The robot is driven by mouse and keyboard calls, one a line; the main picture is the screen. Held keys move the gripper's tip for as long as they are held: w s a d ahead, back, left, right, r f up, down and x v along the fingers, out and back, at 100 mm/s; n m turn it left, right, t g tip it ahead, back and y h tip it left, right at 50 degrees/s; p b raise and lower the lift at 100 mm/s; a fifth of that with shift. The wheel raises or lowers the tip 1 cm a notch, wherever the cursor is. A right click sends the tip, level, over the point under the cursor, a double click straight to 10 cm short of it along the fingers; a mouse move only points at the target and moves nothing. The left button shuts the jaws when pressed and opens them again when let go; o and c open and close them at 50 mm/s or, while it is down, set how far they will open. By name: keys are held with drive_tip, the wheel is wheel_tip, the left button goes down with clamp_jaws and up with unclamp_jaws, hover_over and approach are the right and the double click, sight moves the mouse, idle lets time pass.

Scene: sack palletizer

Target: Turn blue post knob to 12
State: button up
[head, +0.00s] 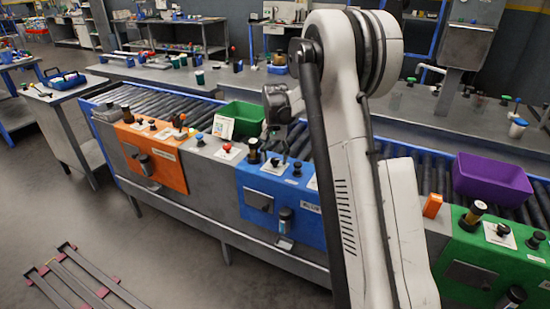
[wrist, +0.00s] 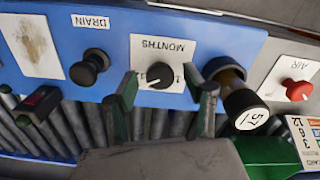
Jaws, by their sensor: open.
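The blue post (head: 262,207) stands at the conveyor's near edge in the head view. In the wrist view its blue top (wrist: 115,28) carries an upside-down white plate (wrist: 163,47) marked MONTHS. The small black months knob (wrist: 160,75) sits on that plate, with a white pointer mark towards the picture's lower left. My gripper (wrist: 166,86) is open, with one green-grey finger on each side of the knob, apparently not touching it. The fingers cover parts of the dial's scale, so the numbers are mostly hidden. In the head view my gripper (head: 276,137) is above the post's plate.
A black DRAIN knob (wrist: 90,67) lies left of my fingers. A dark cylinder with a white cap marked 57 (wrist: 245,110) stands close to the right finger. A red AIR button (wrist: 295,90) and green bin (wrist: 268,155) are farther right. Rollers run below.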

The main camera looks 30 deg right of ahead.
sight(275, 160)
wheel_tip(275, 160, up, 12)
idle(0.6)
idle(0.4)
